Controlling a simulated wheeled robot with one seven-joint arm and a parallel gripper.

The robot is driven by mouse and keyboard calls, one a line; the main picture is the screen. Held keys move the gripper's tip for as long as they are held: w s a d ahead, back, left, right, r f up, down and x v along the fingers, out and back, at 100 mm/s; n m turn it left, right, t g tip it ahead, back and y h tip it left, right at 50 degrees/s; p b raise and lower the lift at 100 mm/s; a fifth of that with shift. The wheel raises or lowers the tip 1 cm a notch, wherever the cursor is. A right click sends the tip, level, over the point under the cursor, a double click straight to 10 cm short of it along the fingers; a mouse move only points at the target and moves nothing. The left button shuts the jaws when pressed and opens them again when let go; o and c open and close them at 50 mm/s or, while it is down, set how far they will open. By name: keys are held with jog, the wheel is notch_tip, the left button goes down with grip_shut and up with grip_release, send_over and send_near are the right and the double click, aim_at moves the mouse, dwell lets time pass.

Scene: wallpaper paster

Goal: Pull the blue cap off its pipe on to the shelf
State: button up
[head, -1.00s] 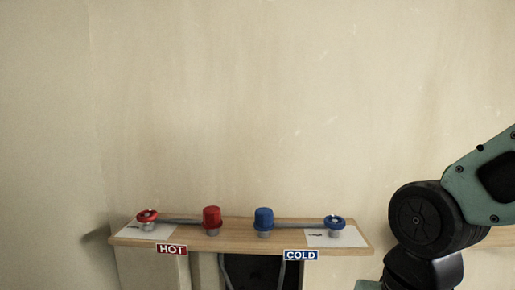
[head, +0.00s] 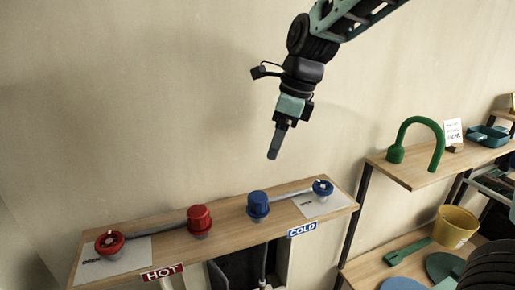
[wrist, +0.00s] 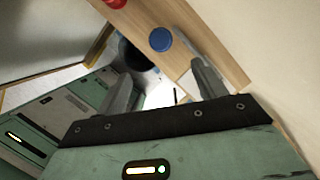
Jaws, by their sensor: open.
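The blue cap (head: 258,204) sits upright on its pipe stub on the wooden shelf (head: 168,262), right of the red cap (head: 199,219). In the wrist view the blue cap (wrist: 160,39) shows beyond and between the two spread fingers of my gripper (wrist: 160,88), nothing held. The cap's pipe is mostly hidden under it.
HOT (head: 162,272) and COLD (head: 302,230) labels hang on the front edge. The wall is close behind. Another shelf at right holds a green hooked pipe (head: 424,128), with a yellow bucket (head: 454,227) below.

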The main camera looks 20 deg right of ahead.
aim_at(258, 195)
jog(key=p+x, duration=0.1)
jog(key=x, duration=1.6)
jog(key=shift+s+f, duration=0.1)
jog(key=c, duration=1.2)
jog(key=shift+o, duration=0.2)
jog(key=shift+r+p, duration=2.3)
jog(key=shift+p, duration=0.25)
jog(key=shift+r, duration=0.1)
notch_tip(258, 195, up, 4)
jog(key=p, duration=0.4)
